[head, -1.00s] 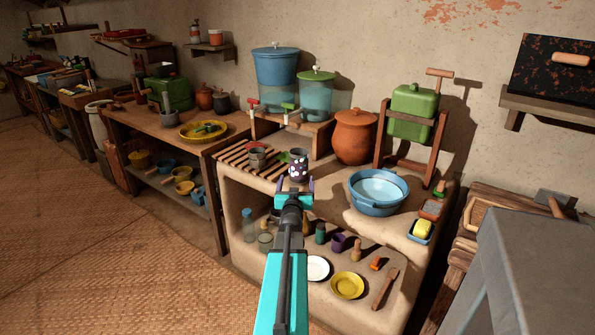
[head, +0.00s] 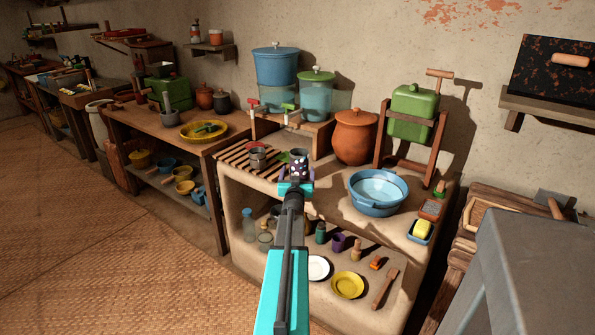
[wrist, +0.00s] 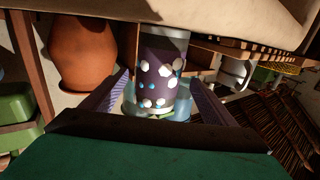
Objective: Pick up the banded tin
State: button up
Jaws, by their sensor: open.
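A dark purple cylinder with white and blue dots (head: 299,167) stands on the clay counter's front edge in the head view. In the wrist view the dotted cylinder (wrist: 157,82) is between the two fingers, with gaps beside it. My gripper (head: 297,178) is open around it, and its lower part is hidden in the head view. I cannot tell for sure which is the banded tin.
A grey cup (head: 299,154) stands close behind the dotted cylinder. A blue basin (head: 377,207) is to the right and an orange clay pot (head: 355,136) behind. The slatted rack (head: 232,158) is at left. Several small items fill the shelf below.

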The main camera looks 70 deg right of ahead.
jog(key=shift+d, duration=0.1)
dwell(0.3)
jog(key=shift+p+x, duration=0.4)
jog(key=shift+x, duration=2.15)
jog(key=shift+r, duration=0.15)
jog(key=c, duration=1.1)
jog(key=shift+c, duration=0.2)
jog(key=shift+r, duration=0.1)
